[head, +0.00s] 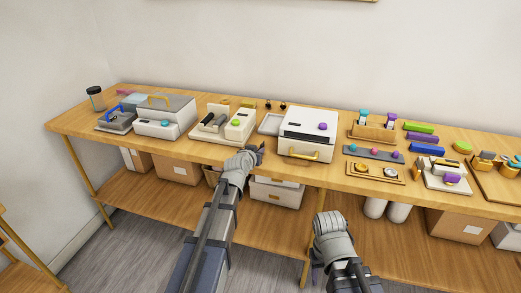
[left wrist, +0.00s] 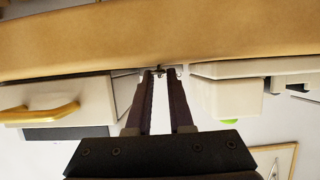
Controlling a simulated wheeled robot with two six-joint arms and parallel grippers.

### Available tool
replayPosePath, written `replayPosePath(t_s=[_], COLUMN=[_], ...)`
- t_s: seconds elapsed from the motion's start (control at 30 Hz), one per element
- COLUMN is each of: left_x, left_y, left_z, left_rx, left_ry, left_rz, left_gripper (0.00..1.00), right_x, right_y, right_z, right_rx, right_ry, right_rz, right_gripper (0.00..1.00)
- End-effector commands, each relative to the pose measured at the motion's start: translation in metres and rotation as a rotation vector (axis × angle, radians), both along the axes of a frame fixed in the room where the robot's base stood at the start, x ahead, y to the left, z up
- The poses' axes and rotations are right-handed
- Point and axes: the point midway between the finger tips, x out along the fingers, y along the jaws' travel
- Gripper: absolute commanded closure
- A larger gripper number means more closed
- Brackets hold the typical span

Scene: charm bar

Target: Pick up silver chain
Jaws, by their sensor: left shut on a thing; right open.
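My left gripper (head: 258,152) is at the front edge of the table, in front of the gap between two white machines. In the left wrist view its two dark fingers (left wrist: 160,75) close on a small, dark metallic bit, apparently the silver chain (left wrist: 158,69). Most of the chain is hidden, and its links are too small to make out. In the head view the chain cannot be told apart from the gripper. My right gripper (head: 332,238) is low in front of the table, apart from everything, open and empty.
A white machine with a yellow handle (head: 308,135) stands right of my left gripper. A white device with a green button (head: 238,125) stands to its left. Wooden trays and colored blocks (head: 420,128) fill the right side. Boxes (head: 275,192) sit on the lower shelf.

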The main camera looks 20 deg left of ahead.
Motion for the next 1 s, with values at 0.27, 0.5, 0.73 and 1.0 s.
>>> replayPosePath(t_s=[0.27,0.5,0.73,1.0], left_x=[0.000,0.000,0.000,0.000], left_y=[0.000,0.000,0.000,0.000], left_z=[0.000,0.000,0.003,0.027], left_rx=[0.000,0.000,0.000,0.000], left_ry=[0.000,0.000,0.000,0.000], left_rz=[0.000,0.000,0.000,0.000], left_gripper=[1.00,1.00,1.00,1.00], right_x=[0.000,0.000,0.000,0.000], right_y=[0.000,0.000,0.000,0.000], right_z=[0.000,0.000,0.003,0.027], right_rx=[0.000,0.000,0.000,0.000], right_ry=[0.000,0.000,0.000,0.000], right_rz=[0.000,0.000,0.000,0.000], right_gripper=[0.50,0.50,0.50,0.50])
